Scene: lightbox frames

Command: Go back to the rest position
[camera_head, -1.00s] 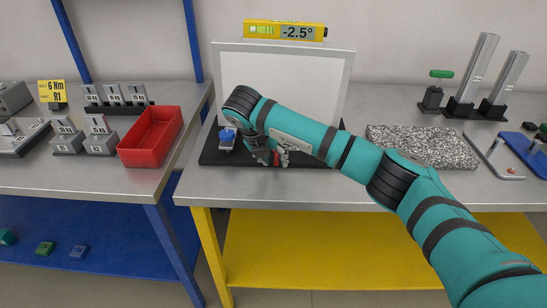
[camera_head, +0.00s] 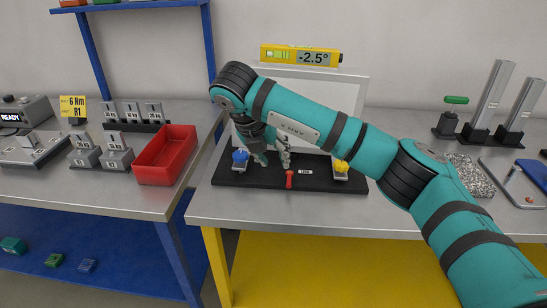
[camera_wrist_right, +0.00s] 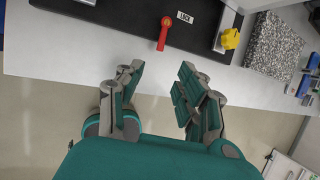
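My right gripper (camera_head: 272,157) is open and empty in the head view. It hangs pointing down in front of the white panel (camera_head: 345,97), over the black base (camera_head: 259,178). In the right wrist view its two fingers (camera_wrist_right: 158,92) stand apart with nothing between them. The base carries a blue knob (camera_head: 240,156), a red lever (camera_head: 289,179) beside a LOCK label and a yellow knob (camera_head: 341,166). The red lever also shows in the wrist view (camera_wrist_right: 164,33), beyond the fingertips. My left gripper is not in view.
A yellow level (camera_head: 301,56) reading -2.5° sits on top of the panel. A red bin (camera_head: 166,155) and metal blocks stand on the left table. A speckled slab (camera_head: 471,176) and tall metal posts are on the right. The grey table front (camera_head: 300,220) is clear.

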